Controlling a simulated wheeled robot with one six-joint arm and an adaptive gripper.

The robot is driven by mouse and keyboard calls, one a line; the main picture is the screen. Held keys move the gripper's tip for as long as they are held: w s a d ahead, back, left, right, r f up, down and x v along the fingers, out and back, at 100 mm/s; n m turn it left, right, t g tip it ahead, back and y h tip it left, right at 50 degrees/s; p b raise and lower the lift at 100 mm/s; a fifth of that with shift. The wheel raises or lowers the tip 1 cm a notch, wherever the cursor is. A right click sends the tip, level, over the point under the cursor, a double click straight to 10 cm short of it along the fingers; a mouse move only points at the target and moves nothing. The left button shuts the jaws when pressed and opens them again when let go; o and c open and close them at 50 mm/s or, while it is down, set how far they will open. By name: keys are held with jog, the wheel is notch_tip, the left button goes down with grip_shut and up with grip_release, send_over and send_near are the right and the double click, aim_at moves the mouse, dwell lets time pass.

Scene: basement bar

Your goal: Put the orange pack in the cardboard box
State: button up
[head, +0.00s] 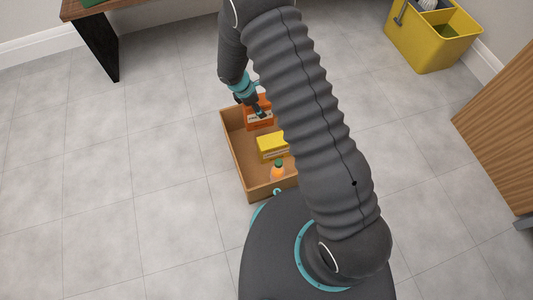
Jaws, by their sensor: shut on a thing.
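The cardboard box (239,162) stands open on the floor in front of my base, its right part hidden behind my arm. My gripper (260,112) reaches down over the far end of the box and is shut on the orange pack (262,124). The pack is upright at the far end, within the box's outline. I cannot tell whether it touches the box's bottom.
A yellow pack (271,147) and an orange bottle with a green cap (278,172) are in the box. A yellow mop bucket (433,38) stands at the back right, a wooden cabinet (505,125) at the right, a table (95,45) at the back left. The left floor is clear.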

aim_at(259, 123)
notch_tip(259, 123, down, 10)
jog(key=shift+a+f+b, duration=0.15)
jog(key=shift+b, duration=0.6)
jog(key=shift+f, duration=0.1)
jog(key=o, duration=1.5)
jog(key=p+v, duration=0.1)
jog(key=v, duration=1.1)
jog(key=shift+p, duration=0.35)
